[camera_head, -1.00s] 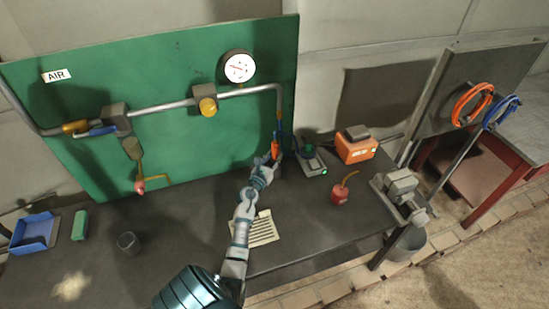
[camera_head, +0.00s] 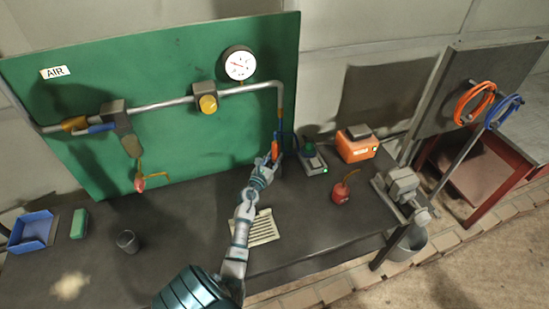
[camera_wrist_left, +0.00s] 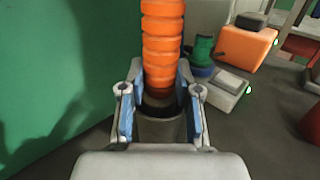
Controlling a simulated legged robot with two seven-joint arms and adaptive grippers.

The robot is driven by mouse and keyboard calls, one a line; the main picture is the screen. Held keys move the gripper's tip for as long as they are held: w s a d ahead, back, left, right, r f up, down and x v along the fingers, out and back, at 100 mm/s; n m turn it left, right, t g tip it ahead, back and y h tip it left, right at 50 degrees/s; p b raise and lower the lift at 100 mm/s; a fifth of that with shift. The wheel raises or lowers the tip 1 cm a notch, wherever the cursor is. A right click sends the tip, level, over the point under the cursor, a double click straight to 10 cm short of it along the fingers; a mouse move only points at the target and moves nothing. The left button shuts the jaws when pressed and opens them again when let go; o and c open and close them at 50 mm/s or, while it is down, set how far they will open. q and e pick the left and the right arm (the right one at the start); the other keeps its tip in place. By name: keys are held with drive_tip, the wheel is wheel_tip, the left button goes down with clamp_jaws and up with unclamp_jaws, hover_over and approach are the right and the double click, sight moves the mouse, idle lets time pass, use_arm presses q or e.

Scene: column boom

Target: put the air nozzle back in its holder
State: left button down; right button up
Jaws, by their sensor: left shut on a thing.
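The air nozzle (camera_wrist_left: 162,45) shows as an upright orange ribbed body in the left wrist view. It also shows as a small orange piece (camera_head: 275,146) at the right end of the green board in the head view. My left gripper (camera_head: 274,160) is shut on its lower part, with blue-padded fingers (camera_wrist_left: 160,84) on both sides. A grey round cup (camera_wrist_left: 161,128), which looks like the holder, shows below the nozzle between the fingers. The nozzle's lower end is hidden at the cup's dark mouth, so I cannot tell how deep it sits. My right gripper is not in view.
A green-topped device (camera_head: 312,160) and an orange box (camera_head: 356,145) stand right of the gripper. A red oil can (camera_head: 340,193) and a vise (camera_head: 402,187) are further right. The green board (camera_head: 200,60) with its pipe rises behind. A paper sheet (camera_head: 262,230) lies under the arm.

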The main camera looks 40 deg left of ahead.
use_arm(q)
drive_tip(key=shift+s+d+f+b, duration=0.1)
drive_tip(key=shift+d+f+b, duration=0.2)
drive_tip(key=shift+f, duration=0.35)
drive_tip(key=c, duration=0.7)
unclamp_jaws()
drive_tip(key=shift+c, duration=0.2)
drive_tip(key=v, duration=1.2)
drive_tip(key=shift+r, duration=0.15)
